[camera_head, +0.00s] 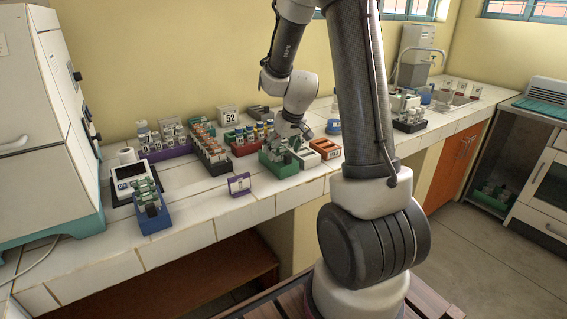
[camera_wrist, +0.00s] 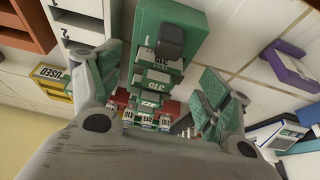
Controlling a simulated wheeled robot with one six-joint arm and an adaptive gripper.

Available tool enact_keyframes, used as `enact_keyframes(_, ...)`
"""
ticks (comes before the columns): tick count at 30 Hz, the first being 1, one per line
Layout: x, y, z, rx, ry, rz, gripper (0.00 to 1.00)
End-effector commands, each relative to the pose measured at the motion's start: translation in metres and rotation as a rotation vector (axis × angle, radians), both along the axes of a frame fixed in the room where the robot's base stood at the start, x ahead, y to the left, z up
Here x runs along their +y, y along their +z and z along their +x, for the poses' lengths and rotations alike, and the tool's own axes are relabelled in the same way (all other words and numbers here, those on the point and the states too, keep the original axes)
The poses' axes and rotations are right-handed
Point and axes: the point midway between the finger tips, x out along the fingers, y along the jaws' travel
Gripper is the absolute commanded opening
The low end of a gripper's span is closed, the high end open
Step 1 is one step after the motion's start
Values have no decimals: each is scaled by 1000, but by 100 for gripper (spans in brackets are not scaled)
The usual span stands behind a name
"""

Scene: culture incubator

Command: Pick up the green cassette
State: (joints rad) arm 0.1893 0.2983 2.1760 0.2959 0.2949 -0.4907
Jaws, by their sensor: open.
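A green rack (camera_head: 284,171) stands near the front edge of the white tiled counter, under my gripper. It also shows in the wrist view (camera_wrist: 201,22). Green cassettes with white numbered labels (camera_wrist: 156,77) stand in a row in it, running between my two fingers; I cannot tell which single one the task means. A dark grey block (camera_wrist: 169,42) shows over the far part of the row. My gripper (camera_wrist: 160,84) has its green-padded fingers spread wide, with nothing clamped between them. In the head view my gripper (camera_head: 291,138) hangs just above the rack, its fingertips partly hidden.
An orange rack (camera_head: 327,149) and a white rack (camera_head: 305,158) stand close on the right. A red rack (camera_head: 246,148) of small bottles is behind. A purple stand (camera_head: 239,185) and a blue rack (camera_head: 153,220) are left. The counter front between them is clear.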

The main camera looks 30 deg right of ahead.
Motion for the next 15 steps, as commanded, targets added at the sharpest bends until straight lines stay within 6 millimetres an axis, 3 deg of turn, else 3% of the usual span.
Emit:
enact_keyframes(9, -2, -43, 18, 3, -1, 1, 78)
enact_keyframes(15, -2, -52, 22, 0, 0, 0, 78)
